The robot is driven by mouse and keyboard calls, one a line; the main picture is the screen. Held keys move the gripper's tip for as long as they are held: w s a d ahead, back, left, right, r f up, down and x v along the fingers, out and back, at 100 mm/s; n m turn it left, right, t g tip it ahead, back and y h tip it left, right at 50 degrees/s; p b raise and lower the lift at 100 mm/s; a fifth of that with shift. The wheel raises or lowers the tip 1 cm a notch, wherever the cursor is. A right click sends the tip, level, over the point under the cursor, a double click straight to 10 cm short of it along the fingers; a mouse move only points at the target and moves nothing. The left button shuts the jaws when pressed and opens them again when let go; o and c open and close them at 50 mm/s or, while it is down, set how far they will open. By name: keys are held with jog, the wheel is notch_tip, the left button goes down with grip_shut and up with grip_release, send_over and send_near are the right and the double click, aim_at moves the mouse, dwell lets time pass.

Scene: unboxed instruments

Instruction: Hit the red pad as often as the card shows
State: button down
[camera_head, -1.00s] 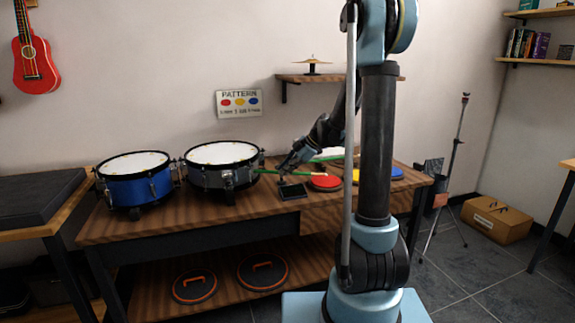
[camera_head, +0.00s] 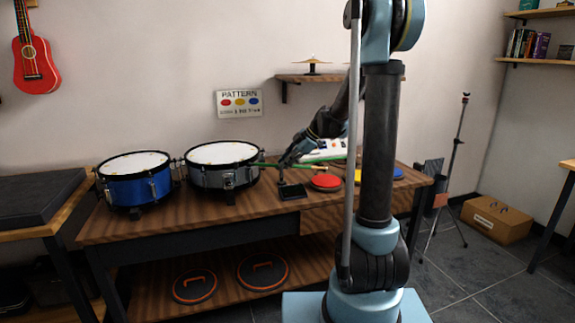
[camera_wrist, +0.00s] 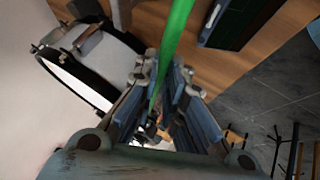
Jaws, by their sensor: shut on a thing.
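The red pad (camera_head: 326,182) lies on the striped wooden bench, at the left of a row with a yellow and a blue pad. My gripper (camera_head: 286,160) is shut on a green stick (camera_head: 266,165), left of and above the red pad. In the wrist view the green stick (camera_wrist: 178,30) runs between the fingers of my gripper (camera_wrist: 165,75). I cannot make out the stick's far end against the pad. The writing under the dots is too small to read surely.
A blue drum (camera_head: 135,180) and a grey drum (camera_head: 222,170) stand left of my gripper. A small black box (camera_head: 291,191) sits just below it. A white and green instrument (camera_head: 322,151) lies behind the pads. My arm hides part of the bench's right side.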

notch_tip(320, 180, down, 5)
jog(key=shift+f, duration=0.2)
jog(key=shift+r, duration=2.6)
notch_tip(320, 180, up, 5)
